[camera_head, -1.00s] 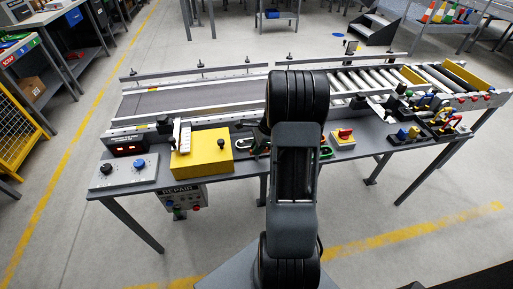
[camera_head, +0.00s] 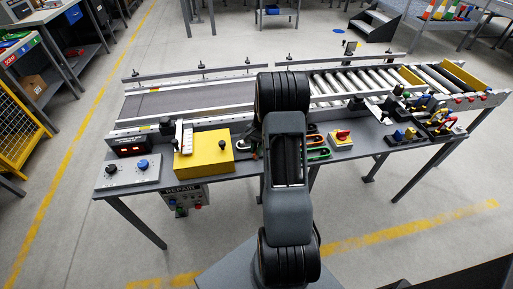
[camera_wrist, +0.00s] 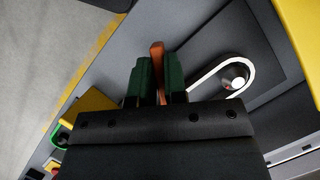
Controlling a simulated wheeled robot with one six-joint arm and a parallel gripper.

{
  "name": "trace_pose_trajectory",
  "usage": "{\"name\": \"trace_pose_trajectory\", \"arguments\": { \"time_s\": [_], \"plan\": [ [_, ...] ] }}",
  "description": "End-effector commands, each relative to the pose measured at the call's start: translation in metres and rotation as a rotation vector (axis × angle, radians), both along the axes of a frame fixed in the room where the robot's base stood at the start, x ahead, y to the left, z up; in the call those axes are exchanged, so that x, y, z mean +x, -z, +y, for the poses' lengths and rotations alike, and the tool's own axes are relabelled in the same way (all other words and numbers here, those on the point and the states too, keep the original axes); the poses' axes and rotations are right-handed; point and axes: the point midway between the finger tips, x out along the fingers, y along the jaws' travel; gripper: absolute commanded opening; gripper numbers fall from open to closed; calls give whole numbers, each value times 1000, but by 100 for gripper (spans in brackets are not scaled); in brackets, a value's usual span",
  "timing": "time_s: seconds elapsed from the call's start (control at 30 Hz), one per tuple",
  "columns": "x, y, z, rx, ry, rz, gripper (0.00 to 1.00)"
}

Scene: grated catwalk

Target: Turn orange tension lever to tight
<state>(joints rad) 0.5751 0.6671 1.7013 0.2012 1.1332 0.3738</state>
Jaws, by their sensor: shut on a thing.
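The orange tension lever (camera_wrist: 157,52) shows in the wrist view as a narrow orange bar standing between my gripper's dark green fingers. My gripper (camera_wrist: 158,78) is shut on it, one finger on each side. The lever's lower part and pivot are hidden by the fingers and the gripper body. In the head view my arm covers the gripper and the lever, so the lever's angle and any tight mark cannot be read there.
A white-edged rounded plate with a grey knob (camera_wrist: 235,76) lies right of the fingers. The conveyor (camera_head: 190,101) runs behind.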

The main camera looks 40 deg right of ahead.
Motion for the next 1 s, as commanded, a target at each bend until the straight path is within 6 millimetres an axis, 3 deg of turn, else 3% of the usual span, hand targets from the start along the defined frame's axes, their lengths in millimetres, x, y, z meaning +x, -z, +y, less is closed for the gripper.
{"name": "trace_pose_trajectory", "arguments": {
  "time_s": [0.5,1.0],
  "plan": [
    [3,-2,0,-4,-437,-6,0],
    [3,-2,0,-6,-622,-8,0]
  ]
}}
